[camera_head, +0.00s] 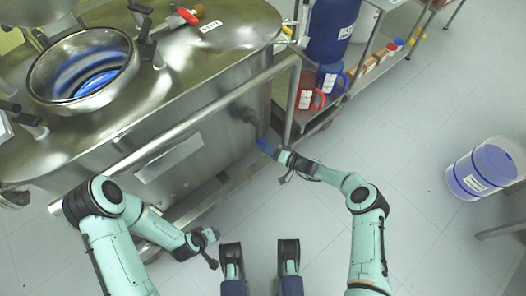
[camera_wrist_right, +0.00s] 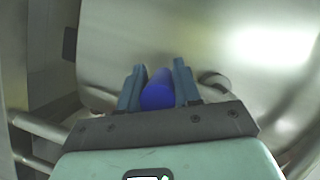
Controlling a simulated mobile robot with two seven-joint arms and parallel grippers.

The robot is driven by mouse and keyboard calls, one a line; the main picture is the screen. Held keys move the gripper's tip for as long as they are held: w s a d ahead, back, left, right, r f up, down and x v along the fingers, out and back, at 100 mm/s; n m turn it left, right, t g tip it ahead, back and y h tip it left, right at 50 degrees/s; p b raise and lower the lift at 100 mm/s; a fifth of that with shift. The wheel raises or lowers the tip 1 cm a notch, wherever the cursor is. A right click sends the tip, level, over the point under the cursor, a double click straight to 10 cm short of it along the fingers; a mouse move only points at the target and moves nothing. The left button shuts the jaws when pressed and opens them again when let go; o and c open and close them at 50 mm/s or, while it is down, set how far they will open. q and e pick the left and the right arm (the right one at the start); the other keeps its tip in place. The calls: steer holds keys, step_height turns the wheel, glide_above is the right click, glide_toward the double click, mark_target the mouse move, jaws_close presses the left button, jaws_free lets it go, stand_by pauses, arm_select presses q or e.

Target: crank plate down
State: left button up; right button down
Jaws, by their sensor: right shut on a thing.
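A large steel reactor vessel (camera_head: 215,70) fills the upper left of the head view. A crank (camera_head: 248,116) sticks out of its right side below the rail, and its arm runs down to a blue handle. My right gripper (camera_head: 267,149) is at this handle. In the right wrist view the blue handle (camera_wrist_right: 158,94) lies between the two fingers of the right gripper (camera_wrist_right: 157,72), which are shut on it. My left gripper (camera_head: 208,237) is low beside the vessel, away from the crank; its fingers are too small to read. I cannot make out a separate plate.
A steel rail (camera_head: 190,122) runs along the vessel's front above the crank. A shelf at the upper right holds a red jug (camera_head: 309,92), a blue jug (camera_head: 331,79) and a blue drum (camera_head: 330,28). A white-and-blue bucket (camera_head: 480,170) stands right. The floor between is clear.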

arm_select(q)
steer(key=shift+s+d+r, duration=0.1)
steer(key=shift+s+d, duration=0.05)
steer(key=shift+s, duration=0.05)
arm_select(e)
steer(key=shift+w+d+r+n, duration=0.3)
steer(key=shift+w+d+r, duration=0.05)
steer(key=shift+r, duration=0.1)
steer(key=c, duration=1)
jaws_free()
steer(key=shift+o, duration=0.7)
steer(key=shift+s+f, duration=0.15)
arm_select(q)
steer(key=shift+s, duration=0.1)
steer(key=s+d+r+g+h+p, duration=0.1)
steer(key=s+d+r+g+p, duration=0.1)
steer(key=s, duration=0.4)
steer(key=shift+d+r+m+p, duration=0.3)
steer(key=shift+d+r+p, duration=0.2)
steer(key=shift+r+p, duration=0.6)
arm_select(e)
steer(key=v, duration=1.3)
steer(key=shift+s, duration=0.2)
steer(key=shift+d, duration=0.15)
